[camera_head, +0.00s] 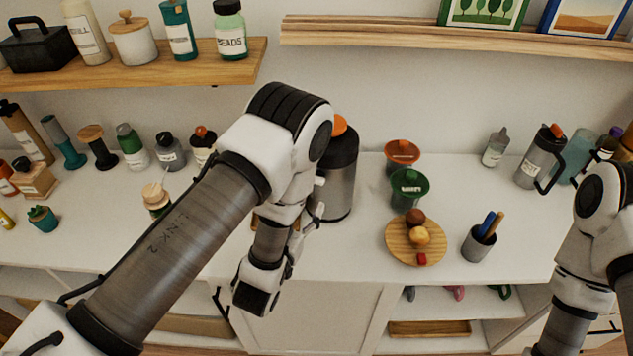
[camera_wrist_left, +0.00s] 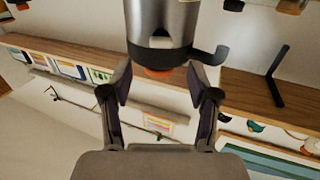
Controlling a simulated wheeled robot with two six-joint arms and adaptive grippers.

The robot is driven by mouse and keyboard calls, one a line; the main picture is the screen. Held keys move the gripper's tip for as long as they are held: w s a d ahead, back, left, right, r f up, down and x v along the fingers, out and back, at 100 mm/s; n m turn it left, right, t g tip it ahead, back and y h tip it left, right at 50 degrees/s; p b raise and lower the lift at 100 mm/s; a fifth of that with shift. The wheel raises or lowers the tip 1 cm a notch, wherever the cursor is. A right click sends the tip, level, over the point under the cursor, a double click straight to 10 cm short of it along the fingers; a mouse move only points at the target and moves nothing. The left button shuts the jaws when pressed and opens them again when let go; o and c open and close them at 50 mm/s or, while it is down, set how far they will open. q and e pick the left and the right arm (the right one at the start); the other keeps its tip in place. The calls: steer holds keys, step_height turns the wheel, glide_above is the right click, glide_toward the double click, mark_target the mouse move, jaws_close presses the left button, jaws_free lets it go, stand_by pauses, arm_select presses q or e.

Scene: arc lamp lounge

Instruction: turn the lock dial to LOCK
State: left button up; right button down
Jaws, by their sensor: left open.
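The steel flask (camera_head: 340,180) with a black collar and an orange top (camera_head: 339,125) stands upright on the white counter, partly behind my left arm. The orange top looks like the dial; no LOCK mark is readable on it. In the left wrist view the flask (camera_wrist_left: 163,25) appears upside down, with a black spout or lever at its side. My left gripper (camera_head: 317,203) is beside the flask, mostly hidden by my arm in the head view. In the wrist view its open fingers (camera_wrist_left: 159,82) frame the orange top (camera_wrist_left: 158,72), with nothing gripped. My right gripper is out of view.
Right of the flask stand an orange-topped cup (camera_head: 402,153), a green cup (camera_head: 408,187), a round wooden board (camera_head: 401,246) with small items, and a pen cup (camera_head: 478,245). Several bottles stand left. Wooden shelves (camera_head: 440,37) hang above.

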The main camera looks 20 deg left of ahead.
mark_target(316, 182)
arm_select(q)
steer(key=w+p, duration=0.1)
steer(key=w, duration=0.3)
steer(key=w+p, duration=0.1)
steer(key=w, duration=0.2)
steer(key=shift+w+d+r, duration=0.15)
steer(key=shift+w+d, duration=0.05)
steer(key=shift+w, duration=0.15)
jaws_close()
